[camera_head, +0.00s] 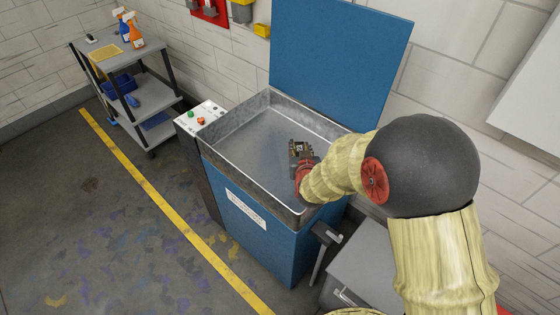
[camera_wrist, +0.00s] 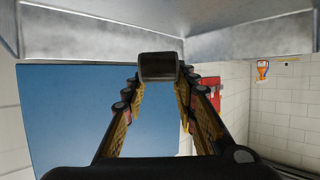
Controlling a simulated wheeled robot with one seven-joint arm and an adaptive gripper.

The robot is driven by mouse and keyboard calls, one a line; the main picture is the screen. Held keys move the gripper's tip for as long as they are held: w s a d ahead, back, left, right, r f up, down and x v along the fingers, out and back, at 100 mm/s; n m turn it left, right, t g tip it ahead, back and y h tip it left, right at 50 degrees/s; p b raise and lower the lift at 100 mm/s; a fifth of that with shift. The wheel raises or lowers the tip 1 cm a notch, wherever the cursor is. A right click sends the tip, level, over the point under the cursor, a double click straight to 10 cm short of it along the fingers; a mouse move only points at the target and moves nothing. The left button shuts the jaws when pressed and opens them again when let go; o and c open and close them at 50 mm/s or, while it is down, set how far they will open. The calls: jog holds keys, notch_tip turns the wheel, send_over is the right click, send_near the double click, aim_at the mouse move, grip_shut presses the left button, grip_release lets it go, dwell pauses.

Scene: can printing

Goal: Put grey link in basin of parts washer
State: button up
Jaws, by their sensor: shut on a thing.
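The parts washer (camera_head: 250,220) is a blue cabinet with a grey metal basin (camera_head: 240,142) and its blue lid (camera_head: 335,60) raised. My gripper (camera_head: 297,148) is over the right part of the basin, within its outline. In the wrist view, my gripper (camera_wrist: 158,82) has its fingers converging on a dark grey block, the grey link (camera_wrist: 158,66), held at the fingertips. The basin's metal wall (camera_wrist: 245,40) and the blue lid (camera_wrist: 65,110) show behind it. In the head view the link cannot be made out clearly from the fingers.
A control box with buttons (camera_head: 202,117) adjoins the washer's left side. A grey cart (camera_head: 130,85) with spray bottles (camera_head: 135,35) stands at the back left. A grey cabinet (camera_head: 365,265) is at the washer's right. The visible basin floor looks clear.

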jog(key=w+a+f+b, duration=0.3)
jog(key=w+f, duration=0.1)
jog(key=w, duration=0.4)
jog(key=b, duration=0.2)
send_over(285, 153)
notch_tip(285, 153, down, 6)
jog(key=shift+s+r, duration=0.1)
jog(key=shift+f, duration=0.2)
jog(key=shift+f+b, duration=0.8)
jog(key=shift+f, duration=0.75)
jog(key=shift+f, duration=0.1)
jog(key=o, duration=1.2)
jog(key=shift+c, duration=0.2)
